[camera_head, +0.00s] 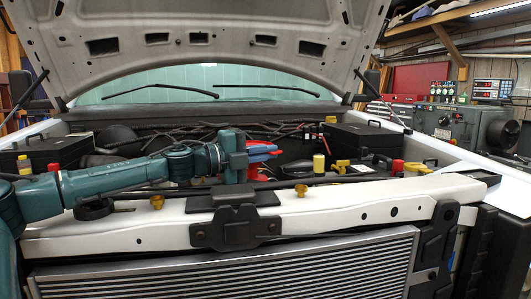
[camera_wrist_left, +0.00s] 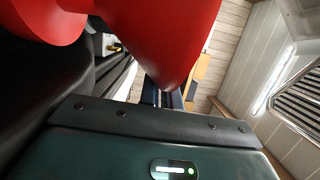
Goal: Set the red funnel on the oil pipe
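The red funnel (camera_head: 256,173) is at the tip of my left gripper (camera_head: 263,153), above the engine bay behind the white front beam. Bluish finger parts lie against the red in the head view. In the left wrist view the funnel (camera_wrist_left: 165,45) fills the top, very close, its narrow end toward the bottom of the picture. The narrow fingers (camera_wrist_left: 163,98) close together just behind it, and their tips are hidden by the funnel. I cannot make out for sure which opening is the oil pipe. My right gripper is in neither view.
The white front beam (camera_head: 340,207) and radiator (camera_head: 240,268) are in front. Yellow caps (camera_head: 301,190) stand on or just behind the beam. Black boxes (camera_head: 365,141) sit at both sides of the bay. A yellow cylinder (camera_head: 318,163) stands right of the gripper. The raised hood (camera_head: 180,42) is overhead.

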